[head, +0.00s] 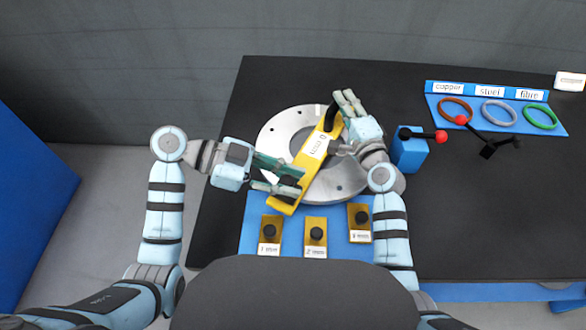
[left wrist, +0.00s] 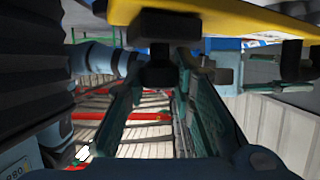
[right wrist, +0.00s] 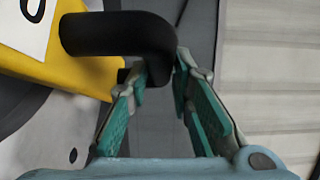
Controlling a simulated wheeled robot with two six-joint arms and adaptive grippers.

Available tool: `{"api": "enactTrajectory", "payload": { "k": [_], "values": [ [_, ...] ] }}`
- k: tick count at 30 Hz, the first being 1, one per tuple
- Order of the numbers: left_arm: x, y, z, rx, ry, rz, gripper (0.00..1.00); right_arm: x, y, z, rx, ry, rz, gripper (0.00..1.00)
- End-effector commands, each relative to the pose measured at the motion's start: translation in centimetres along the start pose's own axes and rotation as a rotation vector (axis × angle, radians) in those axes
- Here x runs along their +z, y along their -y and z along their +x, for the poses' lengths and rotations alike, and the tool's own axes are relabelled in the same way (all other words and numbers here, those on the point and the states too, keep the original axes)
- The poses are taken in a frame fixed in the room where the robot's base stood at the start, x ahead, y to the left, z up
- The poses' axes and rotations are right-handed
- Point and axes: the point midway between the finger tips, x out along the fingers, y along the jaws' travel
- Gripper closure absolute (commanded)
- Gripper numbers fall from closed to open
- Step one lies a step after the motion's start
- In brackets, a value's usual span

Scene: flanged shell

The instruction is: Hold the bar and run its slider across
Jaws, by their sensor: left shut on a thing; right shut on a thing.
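A yellow bar (head: 284,206) with a white label lies slanted across a grey metal flange (head: 347,182). My right gripper (head: 346,103) is at the bar's far end, shut on its bent black handle (head: 330,117); the handle also shows between the fingers in the right wrist view (right wrist: 120,36). My left gripper (head: 293,180) is at the bar's near end. In the left wrist view its fingers are around a black block (left wrist: 163,48) below the yellow bar (left wrist: 225,17). I cannot tell whether this block is the slider. The fingers hide part of the bar.
A blue mat (head: 257,207) with several black-knobbed yellow blocks (head: 316,235) lies in front. A blue block (head: 409,153) with a red-tipped lever stands right of the flange. A blue tray (head: 556,118) holds copper, steel and fibre rings.

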Motion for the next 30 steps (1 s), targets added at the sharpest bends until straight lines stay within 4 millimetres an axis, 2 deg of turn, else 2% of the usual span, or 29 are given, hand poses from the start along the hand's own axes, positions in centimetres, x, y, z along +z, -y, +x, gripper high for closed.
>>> {"api": "enactTrajectory", "payload": {
  "k": [4, 5, 8, 9, 17, 20, 23, 30],
  "values": [
    [0.0, 0.0, 0.0, 0.003, 0.000, -0.002, 1.00, 0.0, 0.2, 0.1, -0.005, -0.002, -0.001, 1.00],
    [0.0, 0.0, 0.0, 0.003, 0.000, -0.002, 0.74, 0.0, 0.2, 0.1, -0.005, -0.002, -0.001, 1.00],
    [0.0, 0.0, 0.0, 0.003, 0.000, -0.002, 0.58, 0.0, 0.2, 0.1, -0.005, -0.001, -0.001, 1.00],
    [0.0, 0.0, 0.0, 0.002, -0.001, -0.002, 0.55, 0.0, 0.2, 0.1, -0.005, -0.001, 0.000, 1.00],
    [0.0, 0.0, 0.0, 0.001, -0.001, -0.001, 0.55, 0.0, 0.2, 0.1, -0.004, -0.001, 0.001, 1.00],
    [0.1, 0.1, -0.8, 0.000, 0.002, -0.001, 0.55, 0.0, 0.2, 0.1, -0.004, -0.001, 0.001, 1.00],
    [0.1, 0.1, -2.9, -0.002, 0.005, 0.001, 0.55, 0.0, 0.2, 0.1, -0.004, -0.001, 0.001, 1.00],
    [0.1, 0.1, -9.4, -0.001, 0.005, -0.003, 0.55, 0.0, 0.2, 0.1, -0.004, -0.001, 0.001, 1.00]
  ]
}}
